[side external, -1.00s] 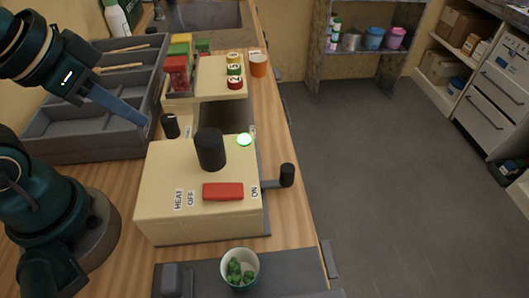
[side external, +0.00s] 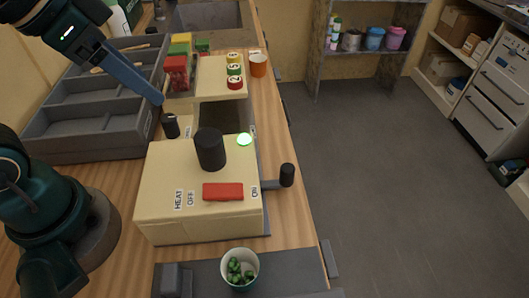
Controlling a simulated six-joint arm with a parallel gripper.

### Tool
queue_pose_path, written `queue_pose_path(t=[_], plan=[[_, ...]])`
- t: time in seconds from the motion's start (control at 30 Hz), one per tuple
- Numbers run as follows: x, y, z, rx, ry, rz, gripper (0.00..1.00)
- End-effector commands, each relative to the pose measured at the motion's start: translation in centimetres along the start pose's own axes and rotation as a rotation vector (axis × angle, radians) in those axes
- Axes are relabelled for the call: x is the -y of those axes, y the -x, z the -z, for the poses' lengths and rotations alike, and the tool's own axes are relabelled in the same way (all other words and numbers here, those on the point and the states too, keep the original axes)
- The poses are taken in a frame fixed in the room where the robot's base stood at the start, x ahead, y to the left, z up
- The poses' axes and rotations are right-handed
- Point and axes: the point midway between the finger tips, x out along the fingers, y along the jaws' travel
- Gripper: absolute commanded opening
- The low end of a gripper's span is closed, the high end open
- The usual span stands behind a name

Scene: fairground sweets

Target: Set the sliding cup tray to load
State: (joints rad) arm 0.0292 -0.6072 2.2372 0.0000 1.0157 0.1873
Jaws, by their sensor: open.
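My gripper (side external: 158,99) comes in from the upper left with its long grey-blue fingers angled down to the right. The fingers are seen nearly edge-on and count as open, with nothing held. The tip is just above and left of a small black knob (side external: 171,126) behind the cream machine (side external: 160,205); I cannot tell if they touch. A white cup (side external: 240,266) with green sweets stands upright in front, on a dark grey flat piece (side external: 300,270) with a raised block (side external: 172,280). I cannot tell which part is the sliding tray, and no load label is readable.
A grey compartment tray (side external: 90,155) stands left. A cream shelf (side external: 210,88) holds jars; an orange cup (side external: 258,66) stands beside it.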

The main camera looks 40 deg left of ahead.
Motion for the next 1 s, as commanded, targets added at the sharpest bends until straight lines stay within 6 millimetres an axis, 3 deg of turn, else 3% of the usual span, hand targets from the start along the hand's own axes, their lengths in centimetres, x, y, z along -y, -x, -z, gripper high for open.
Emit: queue_pose_path(t=[0.27, 0.53, 0.73, 1.0], plan=[[-1.8, -0.9, 6.5, 0.084, -0.268, -0.077, 0.61], [-5.8, -5.3, 10.8, 0.184, -0.512, -0.163, 0.61], [-10.0, -10.0, 11.5, 0.269, -0.669, -0.225, 0.61], [-14.5, -15.4, 9.2, 0.38, -0.786, -0.277, 0.61]])
